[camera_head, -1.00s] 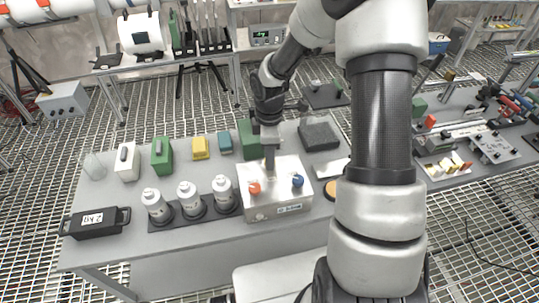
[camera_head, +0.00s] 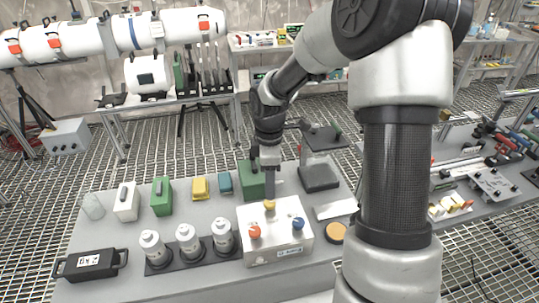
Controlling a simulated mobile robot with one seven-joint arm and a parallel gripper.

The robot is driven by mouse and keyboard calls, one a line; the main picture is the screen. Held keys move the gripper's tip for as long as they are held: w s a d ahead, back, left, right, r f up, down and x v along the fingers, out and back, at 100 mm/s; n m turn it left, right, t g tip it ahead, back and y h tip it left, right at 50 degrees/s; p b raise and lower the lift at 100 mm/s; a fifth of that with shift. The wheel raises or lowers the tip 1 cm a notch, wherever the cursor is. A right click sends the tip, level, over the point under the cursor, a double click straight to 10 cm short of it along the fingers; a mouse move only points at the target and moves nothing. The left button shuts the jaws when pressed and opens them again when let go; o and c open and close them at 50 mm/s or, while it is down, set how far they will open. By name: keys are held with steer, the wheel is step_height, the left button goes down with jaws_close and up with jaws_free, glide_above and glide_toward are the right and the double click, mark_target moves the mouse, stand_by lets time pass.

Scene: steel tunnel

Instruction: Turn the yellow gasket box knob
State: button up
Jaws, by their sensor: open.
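The gasket box (camera_head: 275,232) is a silver-white metal box at the front middle of the grey table. On its top are an orange-red knob (camera_head: 254,231), a blue knob (camera_head: 298,224) and the yellow knob (camera_head: 269,206), which is behind the other two. My gripper (camera_head: 269,196) points straight down over the yellow knob. Its fingers are open and at or just above the knob's top; I cannot tell whether they touch it. The fingers partly hide the back of the knob.
Several white bottles (camera_head: 188,240) stand in a dark rack left of the box. A black case (camera_head: 90,264) lies at the table's left end. A round orange-tan disc (camera_head: 336,232) lies right of the box.

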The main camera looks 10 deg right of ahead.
step_height(320, 180, up, 10)
glide_above(270, 202)
steer(key=shift+r, duration=0.1)
stand_by(4.1)
step_height(270, 202, down, 18)
steer(key=m+b, duration=0.7)
steer(key=m, duration=0.3)
steer(key=m+b, duration=0.7)
steer(key=m, duration=0.4)
steer(key=m+b, duration=0.7)
steer(key=m, duration=0.3)
steer(key=shift+s+r+m, duration=0.1)
steer(key=shift+r+m, duration=0.15)
steer(key=shift+m, duration=0.05)
